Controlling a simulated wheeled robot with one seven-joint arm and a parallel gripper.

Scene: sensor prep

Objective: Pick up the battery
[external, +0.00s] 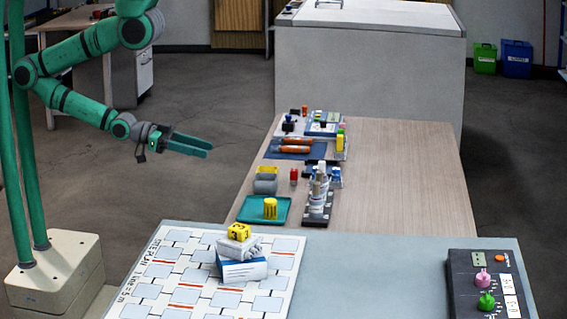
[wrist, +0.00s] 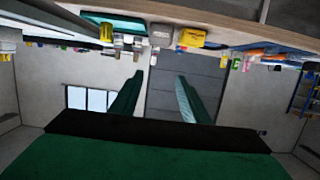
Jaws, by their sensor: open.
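No object can be told for sure as the battery at this size. Possible ones on the wooden table (external: 400,190) are a small red upright piece (external: 293,176), orange cylinders (external: 295,142) lying on a blue mat, and a yellow block (external: 270,208) in a teal tray (external: 284,217). My gripper (external: 208,148) is open and empty, in the air left of the table and apart from everything. In the wrist view its two green fingers (wrist: 158,80) stand apart with nothing between them.
A dark rack with white bottles (external: 319,190) stands upright near the tray. In front, a grey table holds a printed board (external: 180,265) with a stacked box and yellow cube (external: 239,232), and a dark control box (external: 487,285). The wooden table's right side is clear.

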